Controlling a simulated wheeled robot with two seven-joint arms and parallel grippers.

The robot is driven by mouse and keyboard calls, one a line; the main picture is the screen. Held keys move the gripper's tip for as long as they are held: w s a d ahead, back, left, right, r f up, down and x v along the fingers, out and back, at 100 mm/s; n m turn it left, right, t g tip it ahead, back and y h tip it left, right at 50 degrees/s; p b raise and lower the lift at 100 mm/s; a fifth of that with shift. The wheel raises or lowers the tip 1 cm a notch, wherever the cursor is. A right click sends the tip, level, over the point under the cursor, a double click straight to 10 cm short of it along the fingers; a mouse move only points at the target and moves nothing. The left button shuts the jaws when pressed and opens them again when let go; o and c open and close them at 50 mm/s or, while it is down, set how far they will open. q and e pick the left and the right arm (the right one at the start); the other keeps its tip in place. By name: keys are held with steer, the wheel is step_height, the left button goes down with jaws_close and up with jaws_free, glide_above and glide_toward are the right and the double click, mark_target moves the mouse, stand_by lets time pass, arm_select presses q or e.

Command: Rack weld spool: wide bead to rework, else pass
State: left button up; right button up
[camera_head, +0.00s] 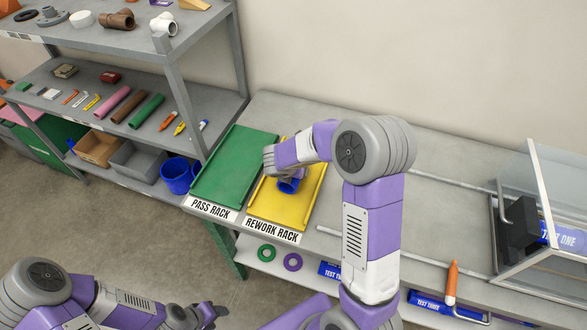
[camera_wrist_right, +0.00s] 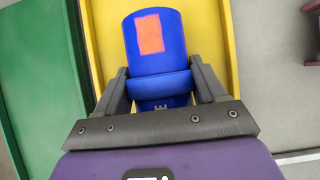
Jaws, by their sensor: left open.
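A blue weld spool (camera_head: 290,183) is over the yellow rework rack (camera_head: 307,208). In the right wrist view the spool (camera_wrist_right: 156,45) shows an orange square patch and a raised blue ring around it. My right gripper (camera_wrist_right: 160,88) is shut on the spool, one finger on each side near the ring. I cannot tell whether the spool rests on the rack. The green pass rack (camera_head: 235,165) beside it is empty. My left gripper (camera_head: 215,312) is open and empty at the lower left, away from the bench.
A clear-walled enclosure (camera_head: 560,180) with a black block is at the bench's right. Green and purple rings (camera_head: 266,254) lie on the lower shelf.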

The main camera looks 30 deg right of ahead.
steer(key=o, duration=0.5)
steer(key=shift+o, duration=0.2)
